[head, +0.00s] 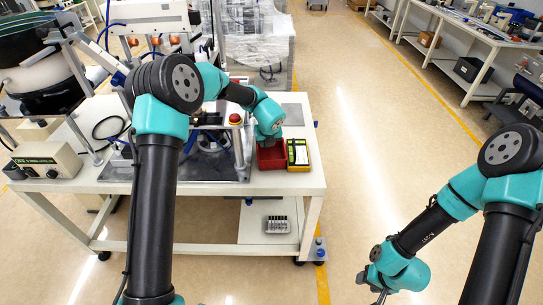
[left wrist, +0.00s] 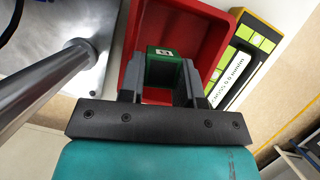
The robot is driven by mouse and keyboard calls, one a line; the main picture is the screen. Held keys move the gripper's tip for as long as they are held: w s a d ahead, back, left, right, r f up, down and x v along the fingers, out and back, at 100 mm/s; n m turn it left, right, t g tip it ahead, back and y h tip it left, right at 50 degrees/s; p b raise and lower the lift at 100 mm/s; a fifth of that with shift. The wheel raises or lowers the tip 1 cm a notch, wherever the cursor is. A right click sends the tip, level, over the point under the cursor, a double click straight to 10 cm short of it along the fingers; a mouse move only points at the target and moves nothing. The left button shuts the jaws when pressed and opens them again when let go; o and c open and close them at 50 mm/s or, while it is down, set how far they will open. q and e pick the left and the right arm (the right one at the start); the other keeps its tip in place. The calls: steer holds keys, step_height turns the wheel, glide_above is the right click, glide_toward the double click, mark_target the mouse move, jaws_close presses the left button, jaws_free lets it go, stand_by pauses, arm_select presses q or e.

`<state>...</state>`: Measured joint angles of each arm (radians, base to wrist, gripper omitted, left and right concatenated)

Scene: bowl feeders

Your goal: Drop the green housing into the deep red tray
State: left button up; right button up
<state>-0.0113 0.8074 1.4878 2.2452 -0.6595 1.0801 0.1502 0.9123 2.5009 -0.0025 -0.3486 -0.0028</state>
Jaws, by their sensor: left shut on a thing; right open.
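The green housing (left wrist: 163,68) sits between the two fingers of my left gripper (left wrist: 165,82) in the left wrist view, with a small white label on it. My left gripper is shut on it. The deep red tray (left wrist: 210,40) lies below the housing, which appears over its open interior. In the head view the tray (head: 277,160) is at the right front part of the table, and my left wrist hangs over it, hiding the housing. My right gripper (head: 380,297) is open and empty over the floor at the bottom edge, away from the table.
A yellow and black device (head: 298,154) with green patches stands close beside the tray on its right. A metal fixture with a post (left wrist: 55,75) is to the left. A red-topped button (head: 235,119) stands behind the tray. The table (head: 310,180) ends just right of the device.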

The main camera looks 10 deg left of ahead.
arm_select(q)
steer(key=shift+f, duration=1.2)
steer(key=o, duration=1)
steer(key=v, duration=1.7)
steer(key=shift+r, duration=0.25)
steer(key=shift+f, duration=0.15)
